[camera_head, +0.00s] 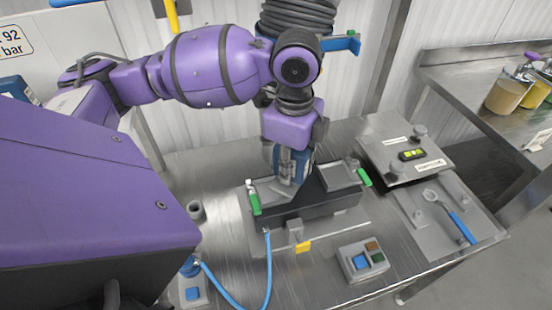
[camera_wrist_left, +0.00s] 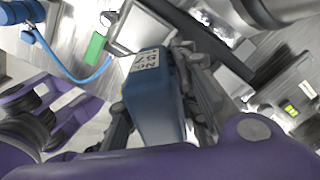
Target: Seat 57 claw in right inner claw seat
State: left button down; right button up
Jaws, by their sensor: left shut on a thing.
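The blue claw (camera_wrist_left: 155,105) carries a pale label reading "No 57", seen upside down in the left wrist view. My left gripper (camera_wrist_left: 160,125) is shut on it, with a finger on each side. In the head view, the left gripper (camera_head: 288,168) points down over the middle of the dark fixture (camera_head: 312,206). Some blue of the claw (camera_head: 304,160) shows beside the fingers. The gripper hides the claw's lower end and the seat under it, so I cannot tell whether they touch. My right gripper is in neither view.
Green levers (camera_head: 254,204) (camera_head: 364,177) flank the fixture. A blue hose (camera_head: 268,270) runs from its front. A button box (camera_head: 360,262) stands in front right. A grey unit with a lit display (camera_head: 410,155) and a blue-handled tool (camera_head: 461,227) lie right.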

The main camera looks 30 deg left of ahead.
aim_at(279, 174)
pick_arm(q)
jog(key=m, duration=0.2)
jog(key=a+m, duration=0.1)
jog(key=m, duration=0.1)
jog(key=shift+s+r, duration=0.15)
jog(key=shift+r, duration=0.25)
jog(key=m, duration=0.3)
jog(key=shift+s+a+r, duration=0.15)
jog(key=shift+a, duration=0.25)
jog(key=shift+s+a+r+m+p, duration=0.1)
jog(key=shift+a+m+p, duration=0.05)
jog(key=shift+m, duration=0.4)
jog(key=shift+s+a+m+p, duration=0.1)
jog(key=shift+a+m+p, duration=0.05)
jog(key=shift+m, duration=0.4)
jog(key=shift+f+b, duration=0.8)
jog(key=shift+f, duration=0.7)
jog(key=shift+f+b, duration=0.55)
jog(key=shift+f, duration=0.2)
jog(key=shift+r, duration=0.1)
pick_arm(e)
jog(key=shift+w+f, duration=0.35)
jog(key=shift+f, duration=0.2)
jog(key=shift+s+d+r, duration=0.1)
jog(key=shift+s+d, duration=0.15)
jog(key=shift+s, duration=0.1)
